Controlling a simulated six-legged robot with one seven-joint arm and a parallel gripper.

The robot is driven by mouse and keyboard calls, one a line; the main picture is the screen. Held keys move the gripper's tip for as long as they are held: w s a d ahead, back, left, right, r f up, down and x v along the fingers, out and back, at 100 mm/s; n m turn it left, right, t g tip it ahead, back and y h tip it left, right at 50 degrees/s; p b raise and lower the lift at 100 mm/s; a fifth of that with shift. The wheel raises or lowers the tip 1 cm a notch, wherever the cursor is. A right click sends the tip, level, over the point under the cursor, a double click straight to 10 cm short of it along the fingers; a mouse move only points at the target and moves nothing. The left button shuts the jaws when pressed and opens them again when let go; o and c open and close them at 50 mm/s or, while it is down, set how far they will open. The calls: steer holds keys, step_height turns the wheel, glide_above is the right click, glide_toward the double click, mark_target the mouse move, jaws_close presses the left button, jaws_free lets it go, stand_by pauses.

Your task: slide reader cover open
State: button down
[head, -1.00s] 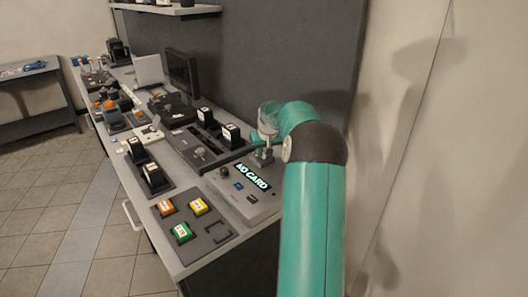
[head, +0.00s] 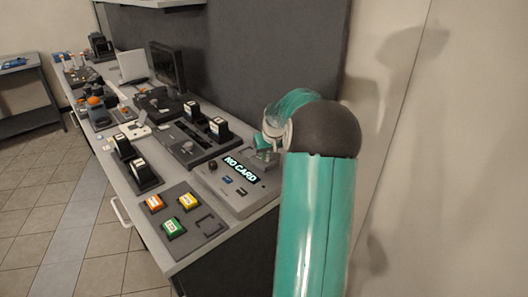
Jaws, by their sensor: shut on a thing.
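The card reader (head: 236,188) is a grey box near the right end of the counter. Its lit display (head: 241,168) reads "NO CARD". My gripper (head: 264,156) is low at the reader's back right part, beside the display. It is shut on a small grey part there, which appears to be the reader cover (head: 262,162). My wrist and the gripper hide most of that part, so I cannot tell how far the cover is open.
A dark tray (head: 208,246) with orange, yellow and green blocks sits in front of the reader. Black slider panels (head: 196,140) and a monitor (head: 166,66) stand farther left. A dark wall panel (head: 290,50) rises behind the counter.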

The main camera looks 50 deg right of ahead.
steer(key=c, duration=1.3)
jaws_free()
steer(key=shift+r, duration=0.1)
steer(key=v, duration=1.3)
steer(key=shift+s+r, duration=0.2)
steer(key=shift+r, duration=0.05)
steer(key=a+r+n, duration=0.1)
steer(key=a+r, duration=0.1)
steer(key=a, duration=1.1)
steer(key=a+r+n, duration=0.2)
steer(key=a+r, duration=0.1)
steer(key=a, duration=0.9)
steer(key=s+a+f+n+t+y, duration=0.1)
steer(key=s+a+f, duration=0.1)
steer(key=s+a, duration=0.5)
steer(key=s+a+f+n+y, duration=0.1)
steer(key=s+a+f, duration=0.2)
steer(key=s+a, duration=0.5)
steer(key=a, duration=0.4)
steer(key=shift+a+n+t, duration=0.4)
